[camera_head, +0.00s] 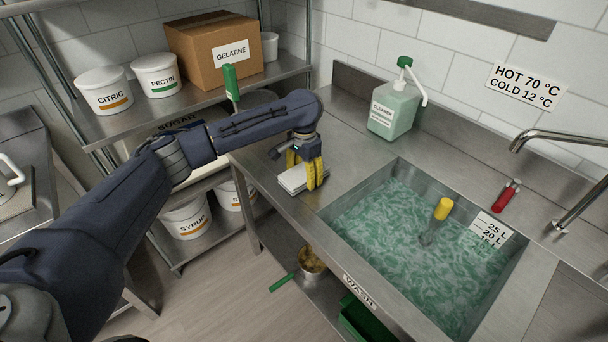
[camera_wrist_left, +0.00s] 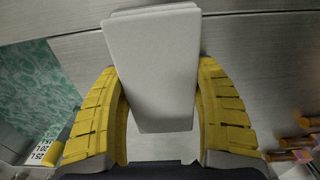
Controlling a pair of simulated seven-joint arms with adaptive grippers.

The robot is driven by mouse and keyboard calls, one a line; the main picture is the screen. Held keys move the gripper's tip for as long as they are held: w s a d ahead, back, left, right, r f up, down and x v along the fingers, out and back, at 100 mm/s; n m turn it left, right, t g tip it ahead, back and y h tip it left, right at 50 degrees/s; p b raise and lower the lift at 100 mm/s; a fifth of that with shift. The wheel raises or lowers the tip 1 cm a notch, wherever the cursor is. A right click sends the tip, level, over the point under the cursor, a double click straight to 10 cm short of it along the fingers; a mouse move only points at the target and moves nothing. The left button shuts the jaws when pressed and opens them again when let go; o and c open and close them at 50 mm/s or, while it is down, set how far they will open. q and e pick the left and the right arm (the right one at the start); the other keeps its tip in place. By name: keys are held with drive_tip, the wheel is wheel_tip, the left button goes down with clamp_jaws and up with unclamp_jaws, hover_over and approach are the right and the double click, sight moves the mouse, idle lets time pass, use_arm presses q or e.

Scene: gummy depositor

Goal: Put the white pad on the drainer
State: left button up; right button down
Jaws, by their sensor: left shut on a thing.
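The white pad (camera_head: 293,180) is a flat white slab between the yellow fingers of my left gripper (camera_head: 308,174). My left gripper is shut on it, over the steel drainer surface (camera_head: 352,150) left of the sink. In the left wrist view, the pad (camera_wrist_left: 153,65) sits between both yellow fingers and extends beyond them over bare steel. I cannot tell whether it touches the surface. My right gripper is not in view.
The sink (camera_head: 335,219) holds green foamy water with a yellow-topped item (camera_head: 443,209) in it. A cleaner pump bottle (camera_head: 393,108) stands behind. A shelf with tubs (camera_head: 103,92) stands at left.

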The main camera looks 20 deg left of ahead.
sight(304, 171)
use_arm(q)
drive_tip(key=shift+f, duration=0.15)
drive_tip(key=o, duration=1.1)
wheel_tip(304, 171, up, 12)
drive_tip(key=shift+r, duration=0.1)
